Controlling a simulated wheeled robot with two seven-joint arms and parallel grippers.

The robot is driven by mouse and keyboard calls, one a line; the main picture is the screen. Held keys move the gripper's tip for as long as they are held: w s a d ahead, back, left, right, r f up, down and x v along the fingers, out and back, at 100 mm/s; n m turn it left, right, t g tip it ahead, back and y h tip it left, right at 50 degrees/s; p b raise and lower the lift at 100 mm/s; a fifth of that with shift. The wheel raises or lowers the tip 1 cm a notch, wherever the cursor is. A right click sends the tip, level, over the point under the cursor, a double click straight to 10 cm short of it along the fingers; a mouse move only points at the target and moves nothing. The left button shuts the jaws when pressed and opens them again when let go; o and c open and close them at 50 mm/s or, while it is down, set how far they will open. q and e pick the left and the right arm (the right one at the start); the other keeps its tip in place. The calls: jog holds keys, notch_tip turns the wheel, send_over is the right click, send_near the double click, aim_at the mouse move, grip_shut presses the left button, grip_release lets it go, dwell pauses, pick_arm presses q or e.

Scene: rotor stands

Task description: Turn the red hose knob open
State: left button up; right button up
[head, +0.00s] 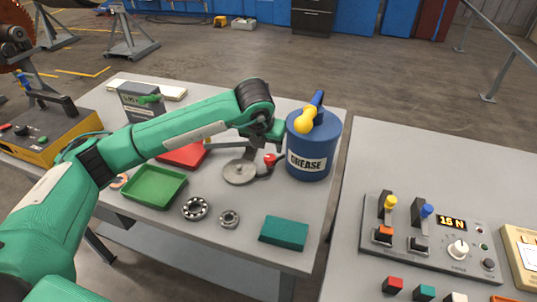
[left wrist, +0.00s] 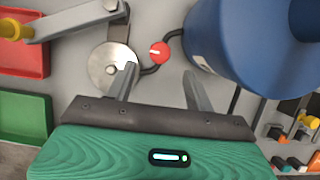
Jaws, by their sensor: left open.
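The red hose knob (head: 269,160) sits on a dark hose beside the blue grease drum. In the left wrist view the round red knob (left wrist: 160,53) has a white line on its face, tilted a little from level. My left gripper (left wrist: 161,78) is open and empty. In that view the knob shows just beyond the fingertips, between their lines, and I see no contact. In the head view my left gripper (head: 262,146) is beside the drum, partly hidden by its own arm. My right gripper is not in view.
The blue grease drum (head: 309,166) stands close on the right, with a yellow and blue handle on top. A grey disc (head: 240,172) lies left of the knob. Red (head: 183,156) and green (head: 154,187) trays, bearings and a teal block (head: 284,233) lie around.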

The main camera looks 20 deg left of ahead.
pick_arm(q)
jog(key=v, duration=0.6)
jog(key=shift+r+b, duration=0.3)
jog(key=shift+b, duration=0.15)
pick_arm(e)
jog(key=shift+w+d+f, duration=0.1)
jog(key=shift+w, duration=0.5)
pick_arm(q)
jog(key=shift+s, duration=0.1)
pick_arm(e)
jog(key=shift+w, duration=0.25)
pick_arm(q)
jog(key=shift+f, duration=0.1)
